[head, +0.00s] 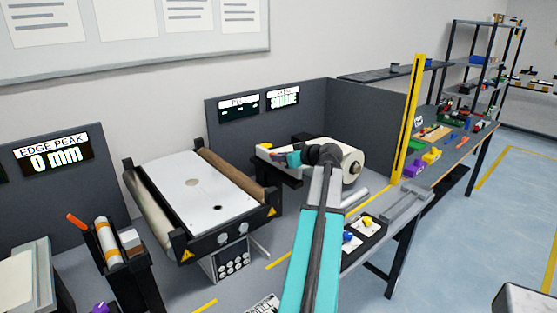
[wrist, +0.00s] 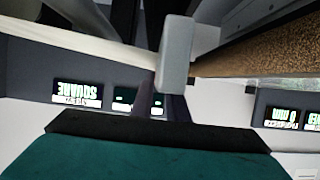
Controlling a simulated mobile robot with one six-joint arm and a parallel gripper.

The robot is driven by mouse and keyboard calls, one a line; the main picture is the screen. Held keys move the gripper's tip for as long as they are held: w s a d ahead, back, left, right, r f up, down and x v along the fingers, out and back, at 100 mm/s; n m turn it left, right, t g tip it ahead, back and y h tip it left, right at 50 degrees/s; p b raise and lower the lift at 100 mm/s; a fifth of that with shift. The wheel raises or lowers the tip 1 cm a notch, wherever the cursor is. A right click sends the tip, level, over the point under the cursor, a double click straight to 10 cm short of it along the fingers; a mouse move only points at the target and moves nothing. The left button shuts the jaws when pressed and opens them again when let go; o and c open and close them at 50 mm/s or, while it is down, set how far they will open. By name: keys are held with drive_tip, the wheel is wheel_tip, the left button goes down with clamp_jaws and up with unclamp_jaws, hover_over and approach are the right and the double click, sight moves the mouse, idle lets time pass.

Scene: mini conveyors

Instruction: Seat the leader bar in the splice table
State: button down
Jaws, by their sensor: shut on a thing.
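In the wrist view my gripper (wrist: 160,104) shows dark fingers close together, shut on a light grey bar end (wrist: 175,55), which I take as the leader bar. The bar is held clear in front of the dark back panel in that view. Its far end is hard to make out. I cannot tell for sure which fixture is the splice table; a grey slotted frame (head: 405,206) lies at the bench's right end.
A mini conveyor with a white belt (head: 195,187) and brown roller stands left of my arm. A yellow post (head: 408,120) rises at the bench's right. A black tray (head: 362,236) with yellow and blue pieces sits right of my arm. Grey panels (head: 365,110) close the back.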

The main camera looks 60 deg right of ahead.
sight(297, 171)
drive_tip(key=s+a+b, duration=0.1)
drive_tip(key=s+a, duration=0.1)
drive_tip(key=s, duration=0.1)
drive_tip(key=s+a+b, duration=0.1)
drive_tip(key=s+a, duration=0.2)
drive_tip(key=s, duration=0.1)
drive_tip(key=s+a+r+b, duration=0.1)
drive_tip(key=s+a, duration=0.2)
drive_tip(key=s, duration=0.1)
drive_tip(key=shift+r, duration=0.1)
idle(0.9)
